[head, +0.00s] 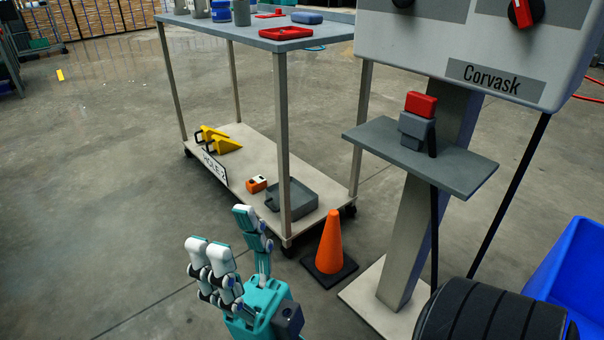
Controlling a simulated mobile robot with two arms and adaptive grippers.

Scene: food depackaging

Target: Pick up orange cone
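The orange cone (329,243) stands upright on its black square base on the floor, between the cart and the foot of the machine. My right gripper (234,238) is open and empty, to the left of the cone and apart from it. Its fingers point up in the picture and are spread, with a gap between them. My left gripper is not in view.
A machine labelled Corvask (497,78) has a post and base plate just right of the cone. A black ribbed roller (490,315) and a blue bin (575,275) are at lower right.

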